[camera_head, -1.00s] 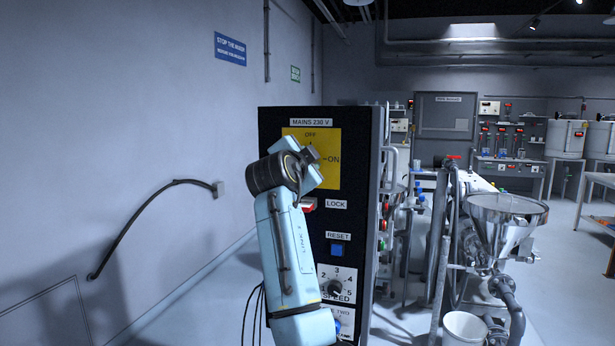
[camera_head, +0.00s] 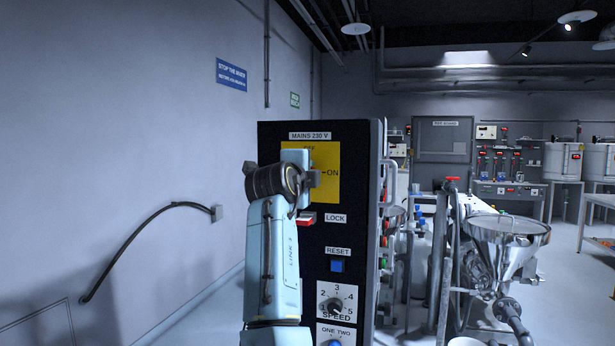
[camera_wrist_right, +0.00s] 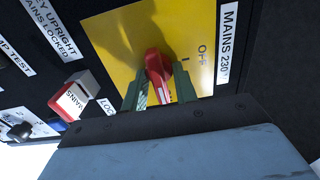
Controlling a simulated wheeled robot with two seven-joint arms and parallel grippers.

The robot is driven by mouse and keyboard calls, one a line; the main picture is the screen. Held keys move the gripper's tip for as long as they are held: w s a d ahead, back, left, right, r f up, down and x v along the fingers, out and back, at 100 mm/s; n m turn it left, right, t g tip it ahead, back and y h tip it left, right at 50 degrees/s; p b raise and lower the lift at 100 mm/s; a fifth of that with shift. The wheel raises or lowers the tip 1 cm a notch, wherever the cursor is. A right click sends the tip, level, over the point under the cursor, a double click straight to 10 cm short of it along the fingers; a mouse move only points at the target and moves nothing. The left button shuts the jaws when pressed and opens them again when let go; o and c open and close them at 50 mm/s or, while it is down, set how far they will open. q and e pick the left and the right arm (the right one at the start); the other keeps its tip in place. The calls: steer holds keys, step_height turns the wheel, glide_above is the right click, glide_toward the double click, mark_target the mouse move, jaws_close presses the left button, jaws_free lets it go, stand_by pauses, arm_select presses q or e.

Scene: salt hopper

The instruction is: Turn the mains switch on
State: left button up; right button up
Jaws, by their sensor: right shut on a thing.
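The dark control panel (camera_head: 348,220) carries a yellow plate (camera_head: 328,160) marked ON at its right; its OFF mark is partly covered in the head view. The red mains switch handle (camera_wrist_right: 154,63) shows on the yellow plate in the right wrist view, and my arm hides it in the head view. My right gripper (camera_wrist_right: 160,94) is shut on this handle, one green finger on each side. The handle lies across the panel, turned away from OFF towards the ON side. In the head view my right gripper (camera_head: 311,178) sits at the plate. My left gripper is out of view.
A steel hopper (camera_head: 508,240) and pipework stand to the right. A wall with a hanging cable (camera_head: 140,235) is at the left.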

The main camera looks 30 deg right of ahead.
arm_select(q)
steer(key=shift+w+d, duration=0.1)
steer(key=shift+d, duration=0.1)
arm_select(e)
steer(key=o, duration=0.6)
